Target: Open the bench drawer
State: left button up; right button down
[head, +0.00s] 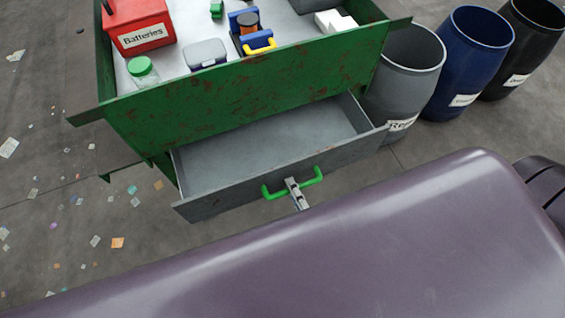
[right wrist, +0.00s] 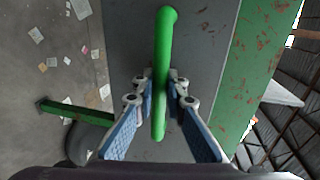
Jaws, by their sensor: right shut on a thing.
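The bench drawer (head: 225,199) is a grey drawer under the green bench (head: 240,95). It stands pulled well out, and its inside shows empty. A green bar handle (head: 312,178) is on its front; it also shows in the right wrist view (right wrist: 164,60). My right gripper (head: 292,185) is at the middle of the handle. In the right wrist view its two fingers (right wrist: 161,88) are closed around the green bar, one on each side. My left gripper is in neither view.
On the bench top are a red box labelled Batteries (head: 139,26), a green-lidded jar (head: 142,71), a grey case (head: 205,54) and other items. Grey (head: 405,75), blue (head: 467,62) and black (head: 522,45) bins stand at right. Paper scraps litter the floor at left.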

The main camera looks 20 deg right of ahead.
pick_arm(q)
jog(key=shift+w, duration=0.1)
pick_arm(e)
jog(key=f+v, duration=0.1)
jog(key=v, duration=0.5)
jog(key=shift+s, duration=0.25)
jog(key=shift+f, duration=0.1)
jog(key=c, duration=1.9)
grip_release()
jog(key=shift+c, duration=0.2)
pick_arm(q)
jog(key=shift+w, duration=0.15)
pick_arm(e)
jog(key=v, duration=1.2)
